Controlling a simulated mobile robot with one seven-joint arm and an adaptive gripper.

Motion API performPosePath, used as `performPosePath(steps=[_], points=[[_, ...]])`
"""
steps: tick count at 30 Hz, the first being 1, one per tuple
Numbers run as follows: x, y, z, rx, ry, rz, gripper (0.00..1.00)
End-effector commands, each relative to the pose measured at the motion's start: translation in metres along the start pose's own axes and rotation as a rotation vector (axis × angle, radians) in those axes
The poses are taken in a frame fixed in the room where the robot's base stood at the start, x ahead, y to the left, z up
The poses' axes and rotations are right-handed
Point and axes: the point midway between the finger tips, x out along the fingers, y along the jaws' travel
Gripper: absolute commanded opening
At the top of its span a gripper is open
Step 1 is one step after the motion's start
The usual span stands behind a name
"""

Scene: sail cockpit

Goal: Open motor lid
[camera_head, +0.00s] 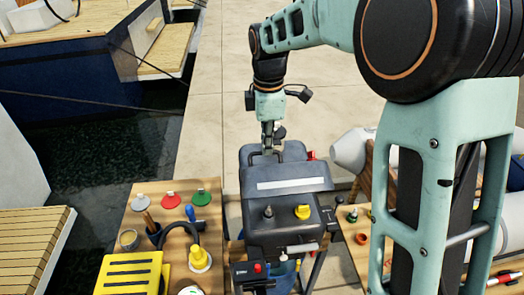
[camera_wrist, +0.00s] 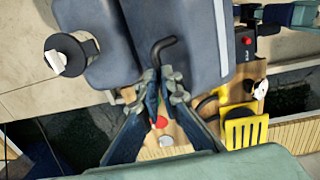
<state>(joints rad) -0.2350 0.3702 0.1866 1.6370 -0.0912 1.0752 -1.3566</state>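The grey outboard motor (camera_head: 282,232) stands upright in the middle of the head view. Its grey-blue lid (camera_head: 285,172) has a pale stripe and lies down on the body, seemingly shut. A dark bent handle (camera_wrist: 163,46) stands up from the lid's far edge. It also shows in the head view (camera_head: 283,146), partly behind my gripper. My gripper (camera_head: 267,150) points down at the handle. In the wrist view its fingertips (camera_wrist: 161,77) are close together at the handle's end. Whether they grip the bar cannot be told.
A wooden side table (camera_head: 128,238) at left carries a yellow box (camera_head: 130,274), coloured discs and small tools. Another wooden table (camera_head: 358,245) stands at right, partly behind my arm. Yellow and dark knobs stand on the motor's front. Paved dock lies behind; dark water lies at left.

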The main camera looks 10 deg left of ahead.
Motion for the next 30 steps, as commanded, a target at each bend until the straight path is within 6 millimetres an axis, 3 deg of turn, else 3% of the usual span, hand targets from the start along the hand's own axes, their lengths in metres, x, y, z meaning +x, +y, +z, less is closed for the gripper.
performPosePath(steps=[7,15,30], points=[[0.004,0.045,0.007,0.004,0.000,-0.008,0.00],[0.009,0.038,0.006,0.001,-0.003,-0.014,0.26],[0.005,0.040,0.006,0.001,-0.002,-0.011,0.26]])
